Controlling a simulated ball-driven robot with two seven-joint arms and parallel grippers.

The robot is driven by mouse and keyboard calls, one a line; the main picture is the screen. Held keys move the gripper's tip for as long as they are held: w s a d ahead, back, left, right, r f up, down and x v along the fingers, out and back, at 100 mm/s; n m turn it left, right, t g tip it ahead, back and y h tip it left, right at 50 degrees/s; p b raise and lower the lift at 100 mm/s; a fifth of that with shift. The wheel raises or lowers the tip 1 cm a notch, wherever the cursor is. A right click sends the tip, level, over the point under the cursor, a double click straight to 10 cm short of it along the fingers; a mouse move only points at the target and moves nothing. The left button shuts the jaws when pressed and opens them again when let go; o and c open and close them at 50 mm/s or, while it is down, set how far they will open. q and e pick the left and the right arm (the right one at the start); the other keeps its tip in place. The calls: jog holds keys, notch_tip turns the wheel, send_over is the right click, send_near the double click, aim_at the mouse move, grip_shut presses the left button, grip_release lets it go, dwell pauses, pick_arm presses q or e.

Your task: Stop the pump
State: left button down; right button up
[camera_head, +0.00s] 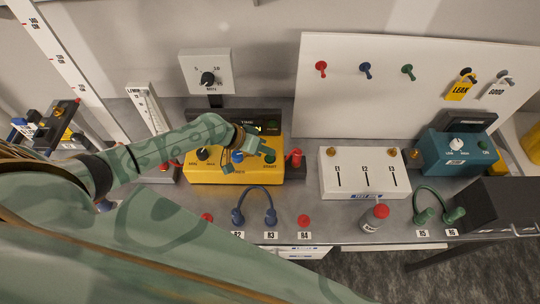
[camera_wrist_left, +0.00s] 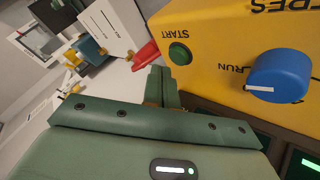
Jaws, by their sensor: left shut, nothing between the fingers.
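A yellow control box (camera_head: 222,176) stands mid-bench. It carries a black knob (camera_head: 203,154), a blue knob (camera_head: 237,156) and a green START button (camera_head: 270,157). A red part (camera_head: 294,156) stands on a dark base at its right end. In the left wrist view, the START button (camera_wrist_left: 180,53), blue knob (camera_wrist_left: 281,77) and red part (camera_wrist_left: 146,54) show near my fingers. My left gripper (camera_head: 255,146) is shut and empty, just above the box's right half by START. It also shows in the left wrist view (camera_wrist_left: 164,80); I cannot tell contact. My right gripper is out of view.
A white box (camera_head: 365,185) with several slots stands right of the yellow box, a teal box (camera_head: 455,155) farther right. A white panel (camera_head: 420,105) rises behind.

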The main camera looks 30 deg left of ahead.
aim_at(266, 158)
pick_arm(q)
notch_tip(266, 158, up, 5)
jog(key=p, duration=0.4)
jog(key=shift+f, duration=0.1)
dwell(0.6)
